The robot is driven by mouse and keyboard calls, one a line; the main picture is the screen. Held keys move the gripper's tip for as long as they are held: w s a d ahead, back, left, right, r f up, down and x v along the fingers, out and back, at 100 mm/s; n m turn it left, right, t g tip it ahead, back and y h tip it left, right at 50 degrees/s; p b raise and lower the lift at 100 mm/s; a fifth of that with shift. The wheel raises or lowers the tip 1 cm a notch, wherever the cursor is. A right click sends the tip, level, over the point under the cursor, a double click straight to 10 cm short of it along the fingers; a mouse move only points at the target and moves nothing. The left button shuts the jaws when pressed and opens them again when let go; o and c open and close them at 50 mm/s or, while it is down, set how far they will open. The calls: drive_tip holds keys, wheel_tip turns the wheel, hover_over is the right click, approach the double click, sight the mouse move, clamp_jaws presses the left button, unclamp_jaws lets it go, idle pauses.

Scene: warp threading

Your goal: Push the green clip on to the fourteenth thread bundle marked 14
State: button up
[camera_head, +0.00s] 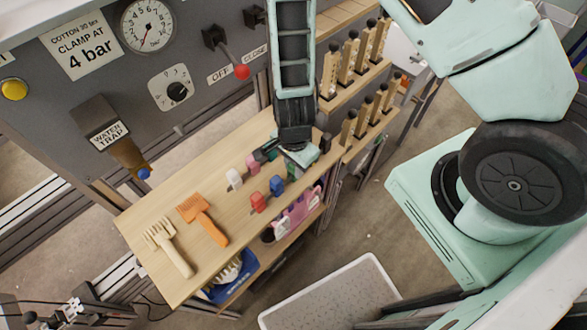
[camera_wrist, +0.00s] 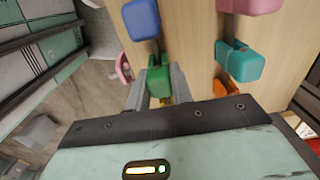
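The green clip (camera_wrist: 159,80) stands on the wooden table top (camera_wrist: 193,30), between the two grey fingers of my gripper (camera_wrist: 160,78) in the wrist view. The fingers flank it closely, and I cannot tell whether they press on it. In the head view my gripper (camera_head: 298,158) points down at the far right end of the table, and the green clip (camera_head: 292,173) shows small beside it. I see no thread bundle marked 14 in either view.
A blue clip (camera_wrist: 141,19) stands near the green one; teal (camera_wrist: 240,63), pink (camera_wrist: 250,4) and orange (camera_wrist: 229,88) clips stand to the right. Red (camera_head: 258,202) and white (camera_head: 234,179) clips, an orange brush (camera_head: 203,219) and a pale comb (camera_head: 168,247) lie further left. Bobbin racks (camera_head: 360,90) stand behind.

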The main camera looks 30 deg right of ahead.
drive_tip(key=shift+c, duration=0.7)
drive_tip(key=shift+r+p, duration=2.65)
drive_tip(key=shift+r, duration=0.4)
drive_tip(key=shift+s+f, duration=0.1)
